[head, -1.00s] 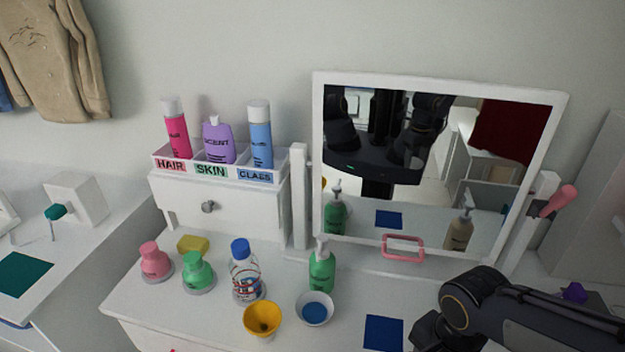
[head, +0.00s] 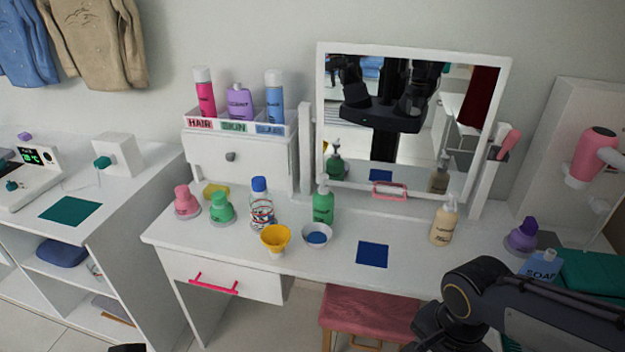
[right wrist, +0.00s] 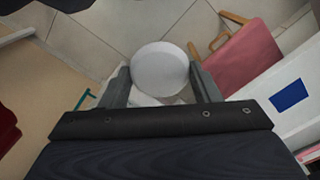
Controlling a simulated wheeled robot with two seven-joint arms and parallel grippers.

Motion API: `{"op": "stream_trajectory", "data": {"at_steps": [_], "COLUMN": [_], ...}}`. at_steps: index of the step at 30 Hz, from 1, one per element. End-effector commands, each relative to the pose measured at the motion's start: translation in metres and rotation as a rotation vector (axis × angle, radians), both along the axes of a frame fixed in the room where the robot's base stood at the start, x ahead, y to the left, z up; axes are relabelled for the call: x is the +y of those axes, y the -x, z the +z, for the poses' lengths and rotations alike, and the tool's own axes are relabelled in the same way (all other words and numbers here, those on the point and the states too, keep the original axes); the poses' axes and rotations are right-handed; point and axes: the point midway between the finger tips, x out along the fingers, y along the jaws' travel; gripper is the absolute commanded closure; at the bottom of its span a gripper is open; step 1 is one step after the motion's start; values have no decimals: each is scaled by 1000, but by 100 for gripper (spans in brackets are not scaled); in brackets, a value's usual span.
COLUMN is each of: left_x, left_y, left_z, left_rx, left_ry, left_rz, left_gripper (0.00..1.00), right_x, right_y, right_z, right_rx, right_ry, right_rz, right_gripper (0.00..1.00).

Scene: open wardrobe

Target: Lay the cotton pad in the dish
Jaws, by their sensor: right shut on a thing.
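The cotton pad (right wrist: 160,67) is a white round disc in the right wrist view. My right gripper (right wrist: 162,85) is shut on it, with one finger on each side, above the floor. In the head view my right arm is at the lower right, and the pad is hidden there. A small white dish (head: 317,243) with a blue inside stands on the dressing table, to the left of and beyond the right arm. The right gripper is well apart from it. My left gripper is not clearly in view.
On the dressing table (head: 340,262), a yellow cup (head: 275,240) and a green pump bottle (head: 323,204) stand close to the dish. A blue square (head: 373,254) and a cream pump bottle (head: 444,222) are to its right. A pink stool (head: 368,312) is in front.

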Motion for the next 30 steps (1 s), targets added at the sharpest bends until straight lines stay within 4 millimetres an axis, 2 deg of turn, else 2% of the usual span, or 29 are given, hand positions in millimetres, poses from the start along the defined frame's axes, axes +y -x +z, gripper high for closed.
{"op": "stream_trajectory", "data": {"at_steps": [8,16,20,24,30], "left_x": [0,0,0,0,0], "left_y": [0,0,0,0,0], "left_z": [3,7,10,13,15], "left_rx": [0,0,0,0,0], "left_ry": [0,0,0,0,0], "left_rz": [0,0,0,0,0], "left_gripper": [64,64,64,64,64], "right_x": [0,1,2,2,2], "right_y": [-29,-75,-105,-140,-166], "right_z": [-7,-26,-47,-78,-108], "right_rx": [1,-1,-1,1,-1], "right_ry": [-7,-12,-12,-7,4], "right_rz": [146,384,554,769,958], "right_gripper": [68,68,68,68,68]}}
